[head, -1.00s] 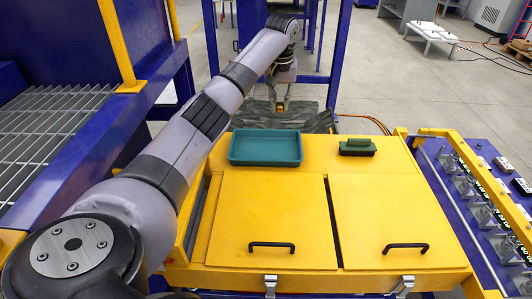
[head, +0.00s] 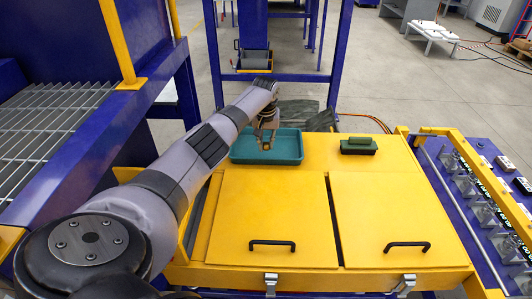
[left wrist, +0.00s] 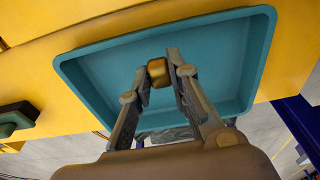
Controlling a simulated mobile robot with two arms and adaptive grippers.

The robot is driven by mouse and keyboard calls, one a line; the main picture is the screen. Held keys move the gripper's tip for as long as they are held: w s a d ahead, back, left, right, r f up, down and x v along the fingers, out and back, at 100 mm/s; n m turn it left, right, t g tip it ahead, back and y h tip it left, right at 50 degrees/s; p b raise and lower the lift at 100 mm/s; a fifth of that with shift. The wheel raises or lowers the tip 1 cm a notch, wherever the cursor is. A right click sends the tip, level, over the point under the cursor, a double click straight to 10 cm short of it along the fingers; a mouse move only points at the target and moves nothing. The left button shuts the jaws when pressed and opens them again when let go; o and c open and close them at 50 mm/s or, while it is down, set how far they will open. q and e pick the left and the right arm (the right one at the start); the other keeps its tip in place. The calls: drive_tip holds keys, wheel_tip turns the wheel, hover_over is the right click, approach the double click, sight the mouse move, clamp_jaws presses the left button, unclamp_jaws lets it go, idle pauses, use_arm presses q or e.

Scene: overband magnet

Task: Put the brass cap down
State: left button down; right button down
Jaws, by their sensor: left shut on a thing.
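The brass cap (left wrist: 158,72) is a small brown-gold piece between the fingertips of my left gripper (left wrist: 162,75) in the left wrist view. The gripper is shut on it. In the head view my left gripper (head: 266,143) hangs over the teal tray (head: 239,155), with the brass cap (head: 265,147) small at its tips. The tray's blue floor and rim (left wrist: 85,53) show behind the cap in the left wrist view. I cannot tell whether the cap touches the tray floor. My right gripper is not in view.
The tray stands on a yellow cabinet (head: 265,210) with two black-handled lids. A dark green block (head: 358,146) sits right of the tray. A blue panel with several clips (head: 470,190) lies at the right. A blue frame (head: 340,60) stands behind.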

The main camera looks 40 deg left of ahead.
use_arm(q)
wheel_tip(320, 180, down, 4)
drive_tip(key=shift+f+b, duration=0.2)
drive_tip(key=shift+b, duration=0.3)
drive_tip(key=shift+f, duration=0.2)
drive_tip(key=shift+f, duration=0.1)
drive_tip(key=c, duration=1.5)
unclamp_jaws()
